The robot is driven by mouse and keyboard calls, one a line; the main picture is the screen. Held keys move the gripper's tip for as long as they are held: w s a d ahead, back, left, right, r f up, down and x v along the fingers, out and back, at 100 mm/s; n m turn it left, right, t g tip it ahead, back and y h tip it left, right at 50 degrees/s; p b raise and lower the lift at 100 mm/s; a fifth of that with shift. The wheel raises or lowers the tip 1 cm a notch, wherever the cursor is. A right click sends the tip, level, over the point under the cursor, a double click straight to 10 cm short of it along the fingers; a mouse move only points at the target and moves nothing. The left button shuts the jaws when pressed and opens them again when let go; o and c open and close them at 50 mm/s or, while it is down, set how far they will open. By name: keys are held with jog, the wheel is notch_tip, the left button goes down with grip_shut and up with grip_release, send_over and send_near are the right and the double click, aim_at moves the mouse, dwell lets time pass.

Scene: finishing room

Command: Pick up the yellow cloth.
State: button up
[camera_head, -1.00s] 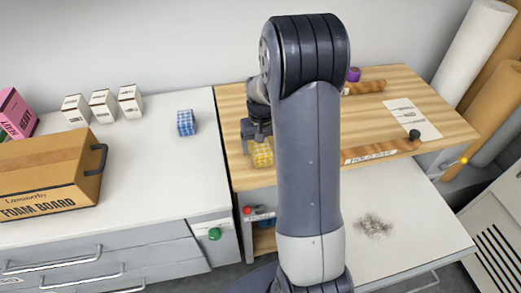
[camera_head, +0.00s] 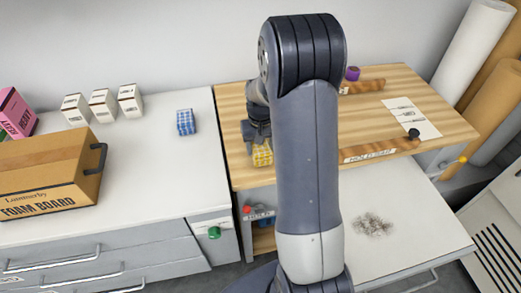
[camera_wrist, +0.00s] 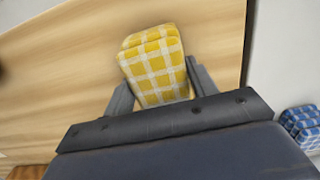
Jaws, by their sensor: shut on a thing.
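The yellow cloth (camera_wrist: 154,66) is a folded, yellow-and-white checked pad. In the wrist view it sits between the two fingers of my gripper (camera_wrist: 160,88), which are shut on it. In the head view the yellow cloth (camera_head: 262,155) shows just below my gripper (camera_head: 257,140), over the front left part of the wooden bench top (camera_head: 232,122). My arm hides part of the bench. I cannot tell whether the cloth still touches the wood.
A blue checked cloth (camera_head: 186,122) lies on the white counter (camera_head: 170,180) to the left. A foam board box (camera_head: 45,175) and several small white boxes (camera_head: 102,104) stand further left. A wooden strip (camera_head: 378,148) and a paper sheet (camera_head: 412,115) lie on the bench at right.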

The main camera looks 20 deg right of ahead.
notch_tip(320, 180, up, 10)
jog(key=shift+r, duration=0.1)
dwell(0.4)
jog(key=o, duration=0.4)
jog(key=shift+c, duration=1.4)
